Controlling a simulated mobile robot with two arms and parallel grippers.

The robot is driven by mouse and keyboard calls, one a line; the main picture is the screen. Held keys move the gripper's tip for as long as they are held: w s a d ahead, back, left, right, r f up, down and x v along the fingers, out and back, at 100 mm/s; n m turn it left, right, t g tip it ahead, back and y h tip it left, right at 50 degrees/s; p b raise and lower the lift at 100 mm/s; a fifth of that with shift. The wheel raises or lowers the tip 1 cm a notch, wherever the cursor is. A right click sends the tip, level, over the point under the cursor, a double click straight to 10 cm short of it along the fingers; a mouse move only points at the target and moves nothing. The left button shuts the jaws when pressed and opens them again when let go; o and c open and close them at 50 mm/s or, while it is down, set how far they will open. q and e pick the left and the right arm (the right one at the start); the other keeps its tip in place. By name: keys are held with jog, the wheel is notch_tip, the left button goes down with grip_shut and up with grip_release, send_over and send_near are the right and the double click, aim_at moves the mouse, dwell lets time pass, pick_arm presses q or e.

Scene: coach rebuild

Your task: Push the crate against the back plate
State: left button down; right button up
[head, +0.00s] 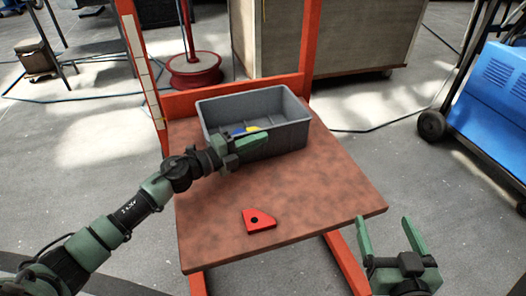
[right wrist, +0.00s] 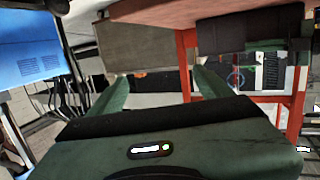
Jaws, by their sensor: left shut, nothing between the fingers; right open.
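The grey crate (head: 292,139) stands upright on the brown tabletop (head: 330,190), towards its back edge. A blue and a yellow item lie inside it. The orange back plate (head: 185,104) runs along the back edge behind the crate. I cannot tell whether the crate touches it. My left gripper (head: 252,142) is shut and empty at the crate's front wall, covering its left part; contact is unclear. My right gripper (head: 385,226) is open and empty beyond the table's front right corner; its fingers also show in the right wrist view (right wrist: 160,85).
A red angled block (head: 259,220) with a dark hole lies near the table's front edge. Orange posts rise at the back. A blue wheeled machine (head: 497,75) stands at the right.

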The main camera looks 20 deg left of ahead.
pick_arm(q)
jog(key=w+a, duration=0.1)
jog(key=w, duration=0.1)
jog(key=w+a+b, duration=0.1)
jog(key=w+a, duration=0.1)
jog(key=shift+f, duration=0.1)
jog(key=w+a, duration=0.1)
jog(key=w+a+b, duration=0.1)
jog(key=w, duration=0.1)
jog(key=shift+a, duration=0.1)
jog(key=shift+w, duration=0.1)
pick_arm(e)
notch_tip(320, 180, up, 10)
jog(key=a+t+y, duration=0.1)
jog(key=t+y, duration=0.1)
jog(key=t, duration=0.3)
jog(key=shift+s+a+t, duration=0.15)
jog(key=shift+s+t, duration=0.1)
jog(key=shift+t, duration=0.05)
jog(key=shift+f, duration=0.15)
